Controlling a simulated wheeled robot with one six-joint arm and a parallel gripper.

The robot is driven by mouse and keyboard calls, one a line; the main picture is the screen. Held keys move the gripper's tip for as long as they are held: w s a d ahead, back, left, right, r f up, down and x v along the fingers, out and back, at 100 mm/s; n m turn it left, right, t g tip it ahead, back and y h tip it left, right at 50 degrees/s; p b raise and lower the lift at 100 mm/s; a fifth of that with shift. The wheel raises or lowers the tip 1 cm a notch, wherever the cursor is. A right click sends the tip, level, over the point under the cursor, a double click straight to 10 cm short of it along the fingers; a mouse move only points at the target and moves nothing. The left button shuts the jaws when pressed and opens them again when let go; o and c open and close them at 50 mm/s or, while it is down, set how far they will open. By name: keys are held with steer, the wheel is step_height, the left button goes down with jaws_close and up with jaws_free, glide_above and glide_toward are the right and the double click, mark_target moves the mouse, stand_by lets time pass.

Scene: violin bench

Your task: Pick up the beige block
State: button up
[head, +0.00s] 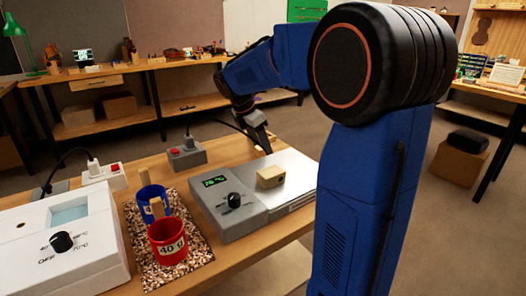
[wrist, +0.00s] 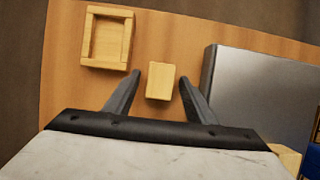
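A small beige block (wrist: 160,81) lies on the wooden bench top, seen in the wrist view between my fingertips. My gripper (wrist: 159,79) is open, with a finger on each side of this block and a visible gap on both sides. In the head view my gripper (head: 258,136) reaches down behind the grey hot plate, and a pale bit there looks like the same block, mostly hidden. Another beige block (head: 270,177) with a knob-like end sits on the metal top of the hot plate.
A square wooden frame tray (wrist: 92,39) lies left of the block. The hot plate (head: 235,207) stands close on the right in the wrist view. Red (head: 166,232) and blue (head: 150,190) cups stand on a speckled mat, beside a white heater box (head: 55,265).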

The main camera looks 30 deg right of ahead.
steer(key=c, duration=0.9)
